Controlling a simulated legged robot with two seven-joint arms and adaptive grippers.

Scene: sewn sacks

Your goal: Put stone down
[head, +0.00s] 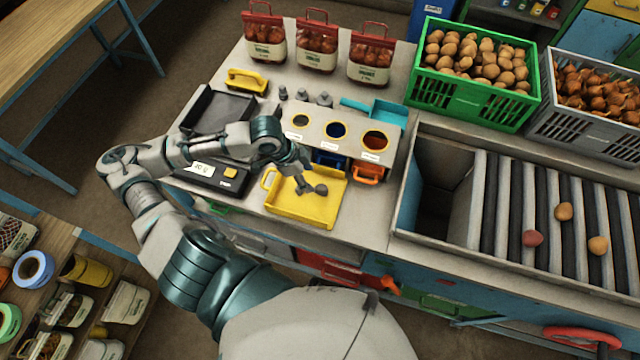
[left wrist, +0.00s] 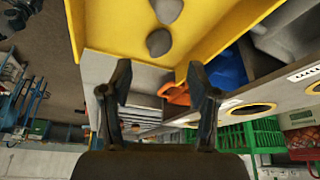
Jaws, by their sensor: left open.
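A yellow tray (head: 295,211) lies on the counter, open at the top. A grey stone (head: 321,189) lies in it, just right of my left gripper (head: 303,184). In the left wrist view, the yellow tray (left wrist: 110,25) holds two grey stones, one round (left wrist: 159,42) and one larger (left wrist: 168,10) at the picture's top edge. My left gripper (left wrist: 161,88) is open there, with nothing between its fingers, and both stones lie beyond its fingertips. My right gripper is not in view.
Behind the tray stands a sorting box (head: 347,138) with round holes and an orange drawer (head: 368,175). A scale (head: 213,176) is at left. Small grey weights (head: 303,97) stand behind. A roller bed (head: 520,225) is at right, past bare counter (head: 372,215).

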